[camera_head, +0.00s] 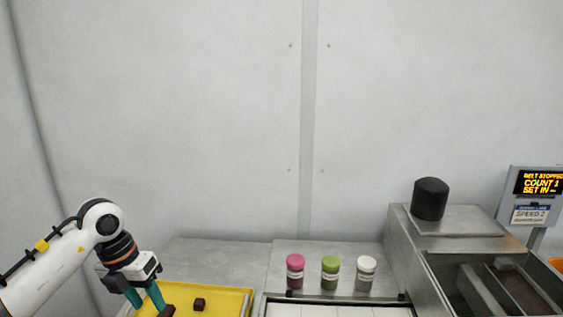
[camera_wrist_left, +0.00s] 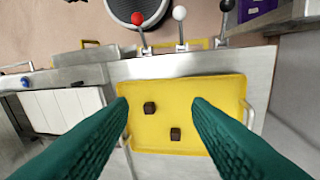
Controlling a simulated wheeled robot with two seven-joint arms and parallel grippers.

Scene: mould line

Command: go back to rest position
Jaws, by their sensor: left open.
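My left gripper (camera_head: 145,298) is at the lower left of the head view, pointing down at the yellow tray (camera_head: 235,293). Its two teal fingers are spread apart with nothing between them. In the left wrist view the open fingers (camera_wrist_left: 159,103) reach over the yellow tray (camera_wrist_left: 215,88). In the head view one cube (camera_head: 199,304) lies right of the fingers, and the other (camera_head: 167,312) shows close to a fingertip. My right gripper is in neither view.
Pink (camera_head: 295,271), green (camera_head: 330,272) and white (camera_head: 366,273) topped jars stand on the metal counter. A metal machine with a black cylinder (camera_head: 430,199) stands at right, beside a display (camera_head: 537,184) reading "BELT STOPPED". Levers (camera_wrist_left: 180,25) line the counter edge. Space above the counter is clear.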

